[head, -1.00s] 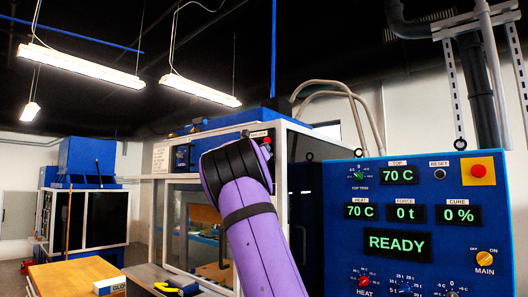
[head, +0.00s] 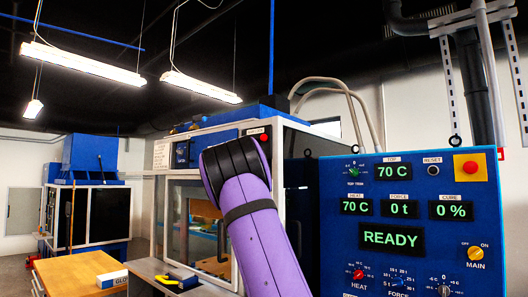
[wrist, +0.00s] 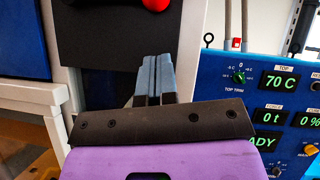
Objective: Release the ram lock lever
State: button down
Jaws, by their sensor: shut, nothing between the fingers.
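A black lever with a red ball knob (wrist: 156,4) shows at the top edge of the wrist view, in front of a dark plate (wrist: 100,55) on the press. Its upper part is cut off, and I cannot read a label there. My gripper (wrist: 153,62) has its two blue-grey fingers together, with nothing between them. The fingertips are below the red knob in the picture and appear apart from it. In the head view my purple arm hides the gripper. A small red round part (head: 263,138) shows there on the press front, beside a label.
The blue control panel (head: 400,265) stands at the right, its display (head: 393,238) reading READY. The glass-doored press cabinet (head: 160,215) is behind my arm. A wooden table (head: 65,272) and a bench with a yellow-and-black tool (head: 180,280) are at lower left.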

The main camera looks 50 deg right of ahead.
jog(key=v, duration=0.8)
jog(key=shift+f, duration=0.1)
